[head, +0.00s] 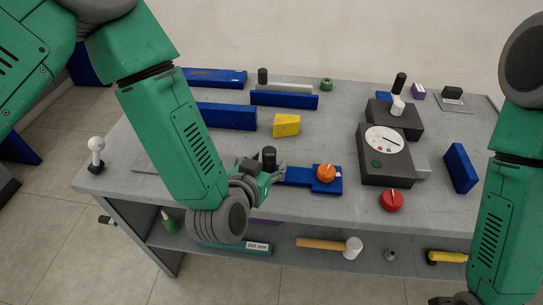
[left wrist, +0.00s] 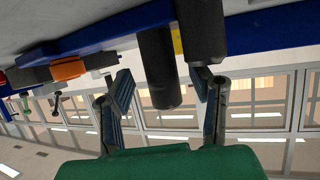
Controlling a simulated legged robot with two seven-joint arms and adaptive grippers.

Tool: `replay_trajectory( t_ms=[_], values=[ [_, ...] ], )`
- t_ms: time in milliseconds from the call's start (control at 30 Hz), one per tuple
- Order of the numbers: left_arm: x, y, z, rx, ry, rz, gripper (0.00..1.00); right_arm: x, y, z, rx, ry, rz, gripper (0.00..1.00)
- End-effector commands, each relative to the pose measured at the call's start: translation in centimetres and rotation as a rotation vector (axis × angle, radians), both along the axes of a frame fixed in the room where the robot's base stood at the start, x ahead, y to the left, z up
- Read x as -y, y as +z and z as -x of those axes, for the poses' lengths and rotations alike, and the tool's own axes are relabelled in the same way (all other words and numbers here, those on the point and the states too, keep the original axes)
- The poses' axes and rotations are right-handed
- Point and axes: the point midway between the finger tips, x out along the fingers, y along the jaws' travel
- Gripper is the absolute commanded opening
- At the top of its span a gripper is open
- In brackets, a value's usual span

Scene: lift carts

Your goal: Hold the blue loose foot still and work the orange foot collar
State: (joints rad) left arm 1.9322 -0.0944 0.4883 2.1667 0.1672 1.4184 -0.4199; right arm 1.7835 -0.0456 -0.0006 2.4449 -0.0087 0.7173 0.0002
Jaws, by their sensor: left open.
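The blue loose foot (head: 296,177) lies flat near the front edge of the grey bench. The orange foot collar (head: 326,173) sits on its right part, with a pale mark on top. The collar also shows at the left of the left wrist view (left wrist: 68,70). My left gripper (head: 276,172) is at the left end of the blue foot. In the left wrist view its two fingers (left wrist: 160,88) are spread, with a dark cylinder (left wrist: 157,65) showing between them. I cannot tell whether they touch it.
A black upright post (head: 269,156) stands beside my left gripper. A black gauge box (head: 385,165) and a red knob (head: 391,200) are to the right. A yellow wedge (head: 286,125) and blue bars (head: 284,100) lie behind. A lower shelf holds a mallet (head: 354,248).

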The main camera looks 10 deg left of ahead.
Motion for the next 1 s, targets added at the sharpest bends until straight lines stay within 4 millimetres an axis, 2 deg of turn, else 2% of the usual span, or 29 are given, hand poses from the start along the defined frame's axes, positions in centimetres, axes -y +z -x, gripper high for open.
replay_trajectory(
  t_ms=[100, 300, 633, 667, 700, 800, 1000],
  values=[
    [0.2, -0.7, -1.7, 0.0, 0.001, 0.003, 0.48, -0.2, 0.1, 0.0, 0.0, 0.0, 0.002, 0.4],
    [0.3, -1.5, -3.3, 0.0, 0.0, 0.007, 0.48, -0.4, 0.2, 0.0, 0.001, 0.0, 0.007, 0.4],
    [0.7, -1.6, -3.6, -0.003, 0.0, 0.002, 0.48, -0.2, 0.1, 0.0, 0.0, 0.001, 0.003, 0.4],
    [0.7, -1.6, -3.6, -0.003, 0.0, 0.002, 0.45, -0.2, 0.1, 0.0, 0.0, 0.001, 0.003, 0.4],
    [0.8, -1.6, -3.6, -0.002, -0.001, 0.001, 0.31, -0.1, 0.1, 0.0, 0.0, 0.001, 0.002, 0.4],
    [0.8, -1.6, -3.6, -0.002, 0.0, 0.0, 0.0, -0.1, 0.0, 0.0, 0.0, 0.0, 0.001, 0.4],
    [0.7, -1.6, -3.6, -0.002, 0.0, 0.003, 0.0, -0.2, 0.1, 0.0, 0.001, 0.0, 0.003, 0.4]
  ],
)
